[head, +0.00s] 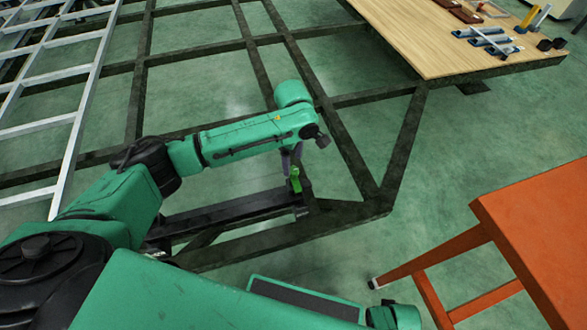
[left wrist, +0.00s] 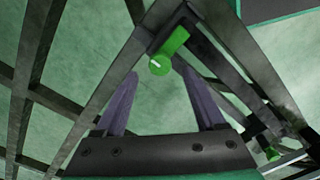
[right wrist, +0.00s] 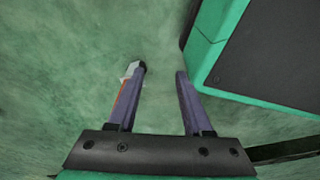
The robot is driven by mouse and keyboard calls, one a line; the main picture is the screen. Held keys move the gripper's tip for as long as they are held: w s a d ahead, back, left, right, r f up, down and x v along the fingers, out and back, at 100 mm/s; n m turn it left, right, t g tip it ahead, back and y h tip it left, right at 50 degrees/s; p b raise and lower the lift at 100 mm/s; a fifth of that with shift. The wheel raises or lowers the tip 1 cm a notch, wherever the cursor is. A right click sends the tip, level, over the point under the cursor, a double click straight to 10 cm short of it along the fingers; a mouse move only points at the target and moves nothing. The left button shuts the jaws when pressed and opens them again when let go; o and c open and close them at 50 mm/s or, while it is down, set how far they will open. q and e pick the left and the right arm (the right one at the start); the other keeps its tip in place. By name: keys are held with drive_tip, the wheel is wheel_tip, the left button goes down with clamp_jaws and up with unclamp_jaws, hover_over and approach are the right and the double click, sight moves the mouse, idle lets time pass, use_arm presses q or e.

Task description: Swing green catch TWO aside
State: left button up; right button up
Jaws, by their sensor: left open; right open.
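A green catch (head: 295,180) stands at the end of a dark bar (head: 230,211) near the corner of the chassis frame. In the left wrist view this catch (left wrist: 172,47) has a round knob and lies just beyond the fingertips, seen between them. A second green catch (left wrist: 272,153) shows small at the lower right there. I see no number on either catch. My left gripper (head: 290,160) is open and points down over the nearer catch; the left wrist view (left wrist: 157,70) shows no grip on it. My right gripper (right wrist: 160,70) is open and empty above the floor.
The dark chassis frame (head: 372,208) runs around the catch. A wooden deck (head: 420,35) with tools lies at the back right. An orange stool or table (head: 535,235) stands at the right, and a pale ladder (head: 75,140) at the left. Green floor is clear between frame and stool.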

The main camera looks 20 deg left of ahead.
sight(293, 170)
use_arm(q)
wheel_tip(293, 170, down, 4)
drive_tip(key=shift+r+b, duration=0.1)
drive_tip(key=shift+b, duration=0.2)
use_arm(e)
drive_tip(key=shift+w+a+r, duration=0.1)
drive_tip(key=shift+w+r, duration=0.2)
drive_tip(key=shift+w, duration=0.2)
drive_tip(key=shift+w+a+r, duration=0.1)
drive_tip(key=shift+w+r, duration=0.2)
drive_tip(key=shift+w, duration=0.2)
use_arm(q)
drive_tip(key=shift+c, duration=0.4)
clamp_jaws()
use_arm(e)
drive_tip(key=shift+r, duration=0.1)
